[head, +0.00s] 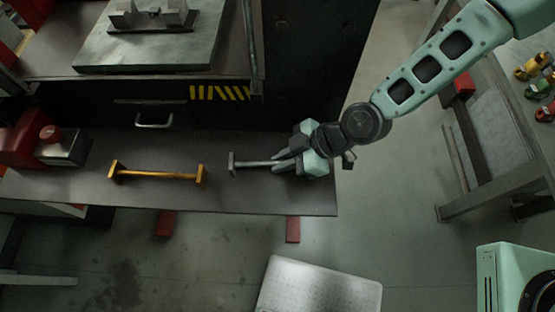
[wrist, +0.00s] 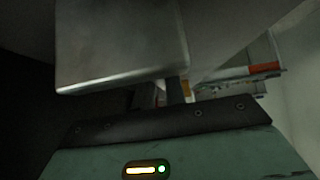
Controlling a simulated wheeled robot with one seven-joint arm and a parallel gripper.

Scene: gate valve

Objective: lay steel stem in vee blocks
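The steel stem (head: 250,164) is a grey bar with an upright plate at its left end, on the dark lower ledge of the bench. My gripper (head: 279,161) is at the stem's right part, with its fingertips at the bar. I cannot tell whether they grip it. The stem's right end is hidden by my gripper. In the wrist view a large grey metal block face (wrist: 125,45) is very close and hides most of the fingers. What look like the vee blocks (head: 150,18) stand on a grey plate (head: 150,52) on the upper bench top.
A yellow bar with end plates (head: 158,175) lies left of the stem on the ledge (head: 215,199). A red and grey device (head: 58,143) stands farther left. A drawer handle (head: 154,121) and the upper bench edge stand behind.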

